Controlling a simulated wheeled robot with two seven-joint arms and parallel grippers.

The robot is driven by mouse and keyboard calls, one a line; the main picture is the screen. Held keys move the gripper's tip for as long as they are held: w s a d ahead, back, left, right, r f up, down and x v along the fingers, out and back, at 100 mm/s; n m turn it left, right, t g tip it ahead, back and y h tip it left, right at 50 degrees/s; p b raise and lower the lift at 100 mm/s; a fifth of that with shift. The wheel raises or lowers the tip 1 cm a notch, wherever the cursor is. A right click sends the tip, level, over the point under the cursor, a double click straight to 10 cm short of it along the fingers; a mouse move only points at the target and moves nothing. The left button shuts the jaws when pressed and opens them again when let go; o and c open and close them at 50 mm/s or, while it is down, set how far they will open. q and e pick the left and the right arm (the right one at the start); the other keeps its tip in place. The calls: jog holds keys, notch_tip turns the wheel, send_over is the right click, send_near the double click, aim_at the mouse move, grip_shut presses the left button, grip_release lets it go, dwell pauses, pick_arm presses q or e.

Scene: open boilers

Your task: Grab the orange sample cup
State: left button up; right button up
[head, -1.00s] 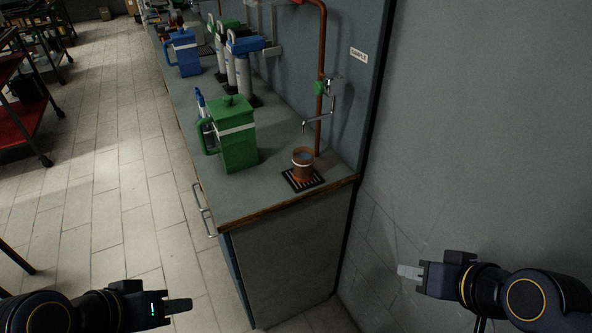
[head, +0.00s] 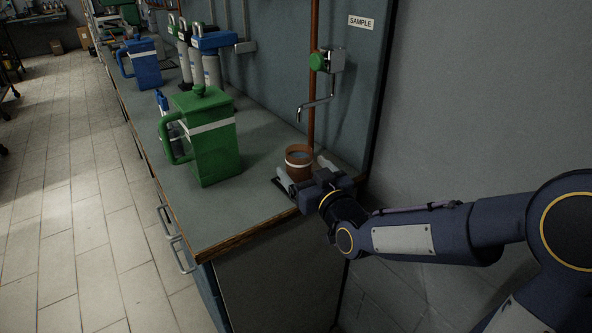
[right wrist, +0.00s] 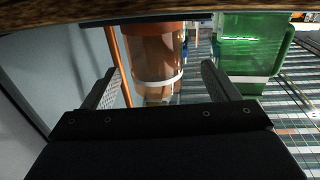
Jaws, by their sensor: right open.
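The orange sample cup (head: 299,162) stands upright on a dark drip mat (head: 283,188) near the counter's front right corner, below a thin tap spout. It is orange-brown with a white band. My right gripper (head: 306,174) is open and level at the cup, with one finger on each side of it. In the right wrist view the cup (right wrist: 158,60) shows between the two spread fingers (right wrist: 159,74), with visible gaps at both sides. The cup's lower part is partly hidden by the gripper in the head view. My left gripper is not in view.
A green jug (head: 208,140) stands left of the cup on the counter (head: 215,215). The tap (head: 328,62) with its spout (head: 313,105) hangs above the cup. A copper pipe and a wall panel stand behind. A blue jug (head: 140,65) is farther back.

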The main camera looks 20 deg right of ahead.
aim_at(293, 152)
jog(key=w, duration=0.4)
jog(key=shift+w+a+r, duration=0.15)
jog(key=shift+w+a, duration=0.1)
jog(key=c, duration=1)
jog(key=shift+c, duration=0.6)
jog(key=shift+s+r, duration=0.1)
jog(key=shift+r, duration=0.05)
